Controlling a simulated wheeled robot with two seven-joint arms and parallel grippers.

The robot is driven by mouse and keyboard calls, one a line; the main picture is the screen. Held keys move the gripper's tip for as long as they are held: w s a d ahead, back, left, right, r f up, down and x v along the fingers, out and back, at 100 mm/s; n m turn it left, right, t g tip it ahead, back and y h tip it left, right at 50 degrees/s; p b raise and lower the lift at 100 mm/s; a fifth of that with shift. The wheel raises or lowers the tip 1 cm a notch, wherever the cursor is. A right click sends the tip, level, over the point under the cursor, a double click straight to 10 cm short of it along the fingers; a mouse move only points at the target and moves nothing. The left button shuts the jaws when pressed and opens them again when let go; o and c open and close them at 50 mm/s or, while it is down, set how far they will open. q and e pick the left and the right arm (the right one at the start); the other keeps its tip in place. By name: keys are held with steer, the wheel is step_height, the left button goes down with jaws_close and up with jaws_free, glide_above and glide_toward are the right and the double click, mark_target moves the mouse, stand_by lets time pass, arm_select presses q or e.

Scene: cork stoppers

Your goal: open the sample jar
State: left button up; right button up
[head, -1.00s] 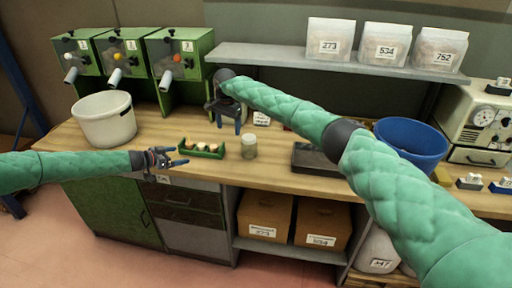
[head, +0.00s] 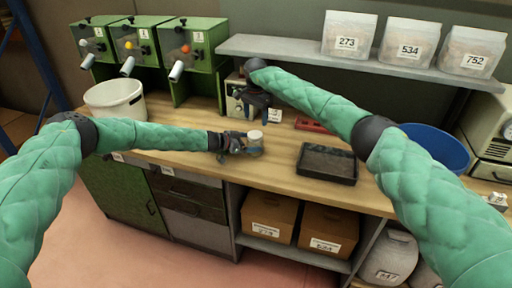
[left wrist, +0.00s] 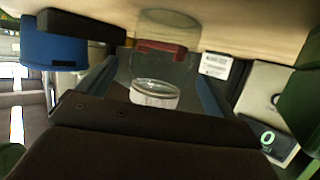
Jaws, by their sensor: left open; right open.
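The sample jar (head: 255,136) stands on the wooden bench (head: 190,162), a small clear jar with a pale lid. My left gripper (head: 247,146) is at the jar, open, and hides part of it in the head view. In the left wrist view the clear jar body (left wrist: 165,42) and its whitish lid (left wrist: 155,95) lie between my two spread fingers, with gaps visible on both sides. The lid is on the jar. My right gripper (head: 257,104) is open and empty, pointing down above the back of the bench, behind the jar.
A black tray (head: 327,175) lies right of the jar, with a red object (head: 314,126) behind it. A blue bucket (head: 440,147) stands at the right and a white bucket (head: 115,99) at the left. Green dispensers (head: 146,48) line the back left. A shelf (head: 300,52) overhangs the back.

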arm_select(q)
steer(key=shift+x, duration=1.5)
arm_select(e)
steer(key=shift+a, duration=0.15)
